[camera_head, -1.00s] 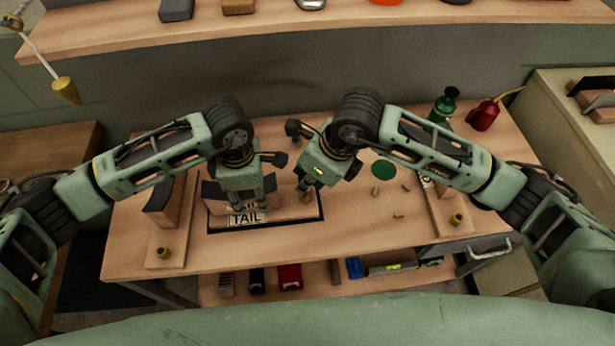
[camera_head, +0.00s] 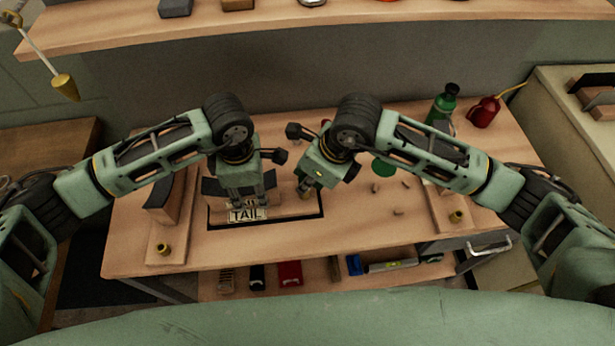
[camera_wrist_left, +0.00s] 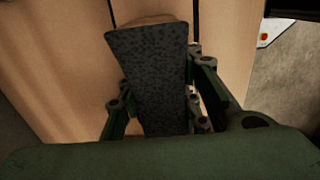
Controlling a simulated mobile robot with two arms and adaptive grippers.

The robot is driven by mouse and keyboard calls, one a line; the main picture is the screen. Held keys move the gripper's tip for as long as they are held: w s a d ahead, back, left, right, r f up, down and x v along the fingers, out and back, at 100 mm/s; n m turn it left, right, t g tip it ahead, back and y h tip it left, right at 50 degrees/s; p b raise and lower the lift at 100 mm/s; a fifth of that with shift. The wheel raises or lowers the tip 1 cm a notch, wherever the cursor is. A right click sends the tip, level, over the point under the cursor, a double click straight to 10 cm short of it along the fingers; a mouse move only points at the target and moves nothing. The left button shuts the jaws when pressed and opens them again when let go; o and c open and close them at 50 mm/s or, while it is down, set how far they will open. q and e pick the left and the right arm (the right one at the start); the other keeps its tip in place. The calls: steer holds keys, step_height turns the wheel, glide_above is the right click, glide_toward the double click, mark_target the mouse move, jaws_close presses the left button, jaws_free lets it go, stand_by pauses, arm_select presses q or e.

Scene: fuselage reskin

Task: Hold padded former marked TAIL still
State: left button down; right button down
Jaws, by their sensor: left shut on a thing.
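The padded former (camera_head: 212,188) has a dark pad and a plate lettered TAIL (camera_head: 247,214). It stands in a dark-edged rectangle on the bench, left of centre. My left gripper (camera_head: 246,204) comes down on it from above and is shut on it. In the left wrist view the speckled dark pad (camera_wrist_left: 152,75) lies between the two fingers (camera_wrist_left: 158,112). My right gripper (camera_head: 304,192) is just right of the former, low over the rectangle's right part. Its fingertips are small and partly hidden, so its opening is unclear.
A curved padded block (camera_head: 163,196) stands on a wooden base to the left. A green bottle (camera_head: 441,106) and red oil can (camera_head: 484,111) stand at the back right. A green disc (camera_head: 383,169) and small loose pieces lie right of my right gripper. The bench front is mostly clear.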

steer(key=shift+f, duration=0.6)
steer(key=c, duration=1.6)
jaws_free()
steer(key=shift+o, duration=0.2)
steer(key=shift+v, duration=2.5)
arm_select(q)
steer(key=c, duration=1.2)
jaws_free()
steer(key=shift+r, duration=0.1)
